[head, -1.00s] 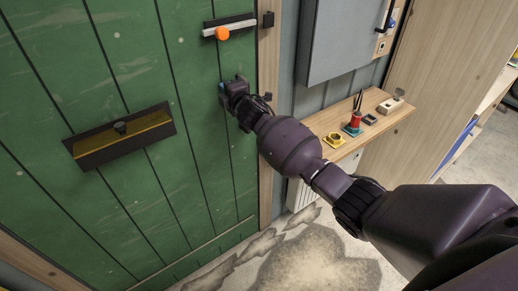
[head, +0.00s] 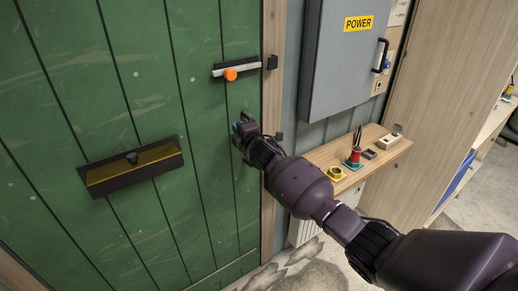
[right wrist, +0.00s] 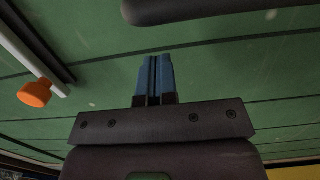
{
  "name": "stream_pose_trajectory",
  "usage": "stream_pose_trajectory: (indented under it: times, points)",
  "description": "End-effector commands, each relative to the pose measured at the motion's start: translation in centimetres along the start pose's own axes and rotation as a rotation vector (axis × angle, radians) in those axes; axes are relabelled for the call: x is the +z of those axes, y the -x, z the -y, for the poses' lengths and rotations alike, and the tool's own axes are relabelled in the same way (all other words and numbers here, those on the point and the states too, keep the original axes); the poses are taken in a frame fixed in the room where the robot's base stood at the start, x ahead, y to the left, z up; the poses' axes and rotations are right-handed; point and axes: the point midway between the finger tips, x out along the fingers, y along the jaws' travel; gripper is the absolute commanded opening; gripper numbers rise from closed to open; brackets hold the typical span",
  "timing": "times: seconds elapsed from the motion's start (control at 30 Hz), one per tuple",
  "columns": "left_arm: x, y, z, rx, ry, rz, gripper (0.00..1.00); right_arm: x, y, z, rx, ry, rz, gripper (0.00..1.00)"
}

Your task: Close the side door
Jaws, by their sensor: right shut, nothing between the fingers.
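The side door (head: 150,100) is green and planked, filling the left of the head view. Its right edge lies close along the wooden frame (head: 268,190); I cannot tell whether it is fully closed. A bolt (head: 245,69) with an orange knob (head: 230,75) sits on the door, its bar end just left of a dark keeper (head: 272,62). My right gripper (head: 237,128) is at the door below the bolt. In the right wrist view its blue fingers (right wrist: 154,78) are together and empty before the green planks (right wrist: 230,75). Contact is unclear. My left gripper is out of view.
A dark letter flap (head: 133,168) is on the door. Right of the frame are a grey power box (head: 340,60) and a wooden shelf (head: 335,158) with small items, close to my right arm. A dark bar (right wrist: 220,10) crosses the top of the right wrist view.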

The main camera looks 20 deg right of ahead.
Motion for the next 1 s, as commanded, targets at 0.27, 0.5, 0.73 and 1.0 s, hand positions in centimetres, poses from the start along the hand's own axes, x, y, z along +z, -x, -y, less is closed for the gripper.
stream_pose_trajectory:
  times: [0.27, 0.5, 0.73, 1.0]
  points:
    - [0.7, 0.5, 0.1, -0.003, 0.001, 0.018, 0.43, 0.3, 4.0, 0.2, -0.001, 0.001, -0.002, 0.00]
    - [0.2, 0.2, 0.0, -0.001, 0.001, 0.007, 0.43, 0.6, 7.4, 0.2, -0.002, 0.001, -0.003, 0.00]
    - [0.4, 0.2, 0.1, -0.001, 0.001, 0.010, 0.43, 0.8, 9.6, 0.2, -0.002, 0.001, -0.003, 0.00]
    - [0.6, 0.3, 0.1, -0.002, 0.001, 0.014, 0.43, 0.7, 10.1, 0.2, -0.005, -0.108, -0.005, 0.00]
